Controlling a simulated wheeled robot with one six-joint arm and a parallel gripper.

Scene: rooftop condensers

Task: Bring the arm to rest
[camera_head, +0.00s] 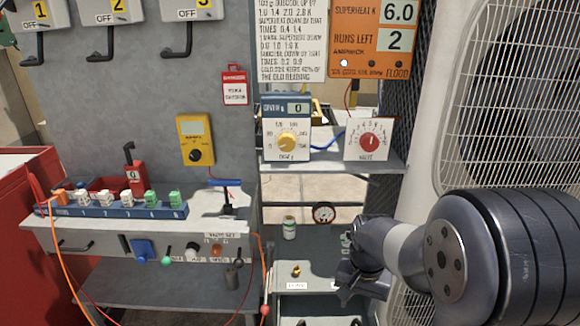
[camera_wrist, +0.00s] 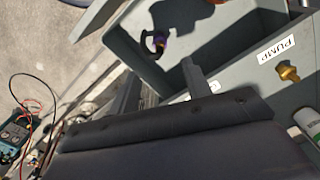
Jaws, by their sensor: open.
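My arm reaches in from the right in the head view, and its end hangs in front of the lower shelf. My gripper (camera_head: 352,288) is partly hidden by my own wrist there. In the wrist view my gripper (camera_wrist: 160,88) shows two grey fingers spread apart, with nothing between them. They hang over the edge of a grey bin (camera_wrist: 245,25) with a "PUMP" label. I cannot tell whether the fingers touch the bin.
A brass fitting (camera_head: 296,271) and a white-green bottle (camera_head: 289,227) stand near my gripper. A round gauge (camera_head: 323,213) is behind. A workbench (camera_head: 90,236) with a blue rack is on the left. A condenser with a wire grille (camera_head: 520,80) stands close at right.

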